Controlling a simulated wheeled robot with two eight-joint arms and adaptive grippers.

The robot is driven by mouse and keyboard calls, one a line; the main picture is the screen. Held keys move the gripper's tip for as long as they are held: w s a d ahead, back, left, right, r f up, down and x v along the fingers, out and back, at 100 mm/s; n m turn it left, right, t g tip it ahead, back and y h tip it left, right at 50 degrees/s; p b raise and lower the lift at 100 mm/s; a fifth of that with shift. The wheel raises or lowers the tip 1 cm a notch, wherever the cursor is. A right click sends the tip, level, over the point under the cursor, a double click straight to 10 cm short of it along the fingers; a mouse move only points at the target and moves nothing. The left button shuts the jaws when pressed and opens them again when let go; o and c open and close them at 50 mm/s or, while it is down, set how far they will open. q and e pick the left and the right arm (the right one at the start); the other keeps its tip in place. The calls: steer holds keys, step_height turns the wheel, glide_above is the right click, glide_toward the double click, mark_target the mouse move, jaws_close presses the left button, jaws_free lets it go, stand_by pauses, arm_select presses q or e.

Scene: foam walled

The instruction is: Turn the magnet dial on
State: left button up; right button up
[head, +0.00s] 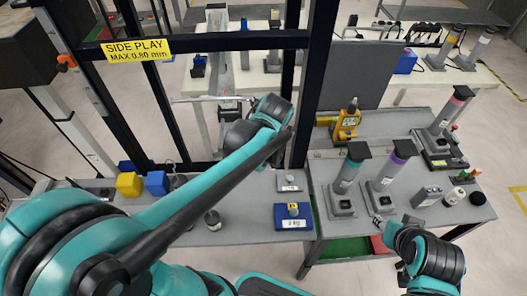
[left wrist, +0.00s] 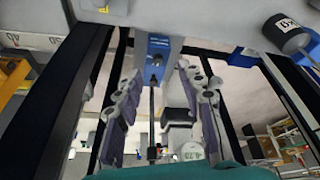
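A blue box-shaped base (left wrist: 158,46) shows in the left wrist view at the top centre, with a small dark round part on its face that looks like the dial (left wrist: 155,77). My left gripper (left wrist: 160,76) is open, with one finger on each side of that face. I cannot tell whether the fingers touch it. A thin dark rod (left wrist: 151,112) runs below the dial between the fingers. In the head view my left gripper (head: 226,107) reaches through the black frame, partly hidden by my arm. My right gripper (head: 381,226) is low at the right bench's front; its opening is unclear.
A black frame (head: 299,110) with a yellow "SIDE PLAY" sign (head: 136,49) stands around my left arm. A blue weight (head: 293,217) sits on the left bench (head: 245,226).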

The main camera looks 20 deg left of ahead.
arm_select(q)
steer(key=w+a+f+n+b, duration=0.1)
steer(key=w+f, duration=0.1)
steer(key=f, duration=0.1)
steer(key=w+a+f+n+g+y, duration=0.1)
steer(key=w+f+n, duration=0.1)
steer(key=f, duration=0.2)
steer(key=w+a+f+n+b, duration=0.1)
steer(key=f, duration=0.2)
steer(key=shift+w+a+f+g+y+b, duration=0.25)
steer(key=shift+w+a+g+y+b, duration=0.05)
steer(key=shift+w+a, duration=0.1)
steer(key=shift+c, duration=0.3)
jaws_close()
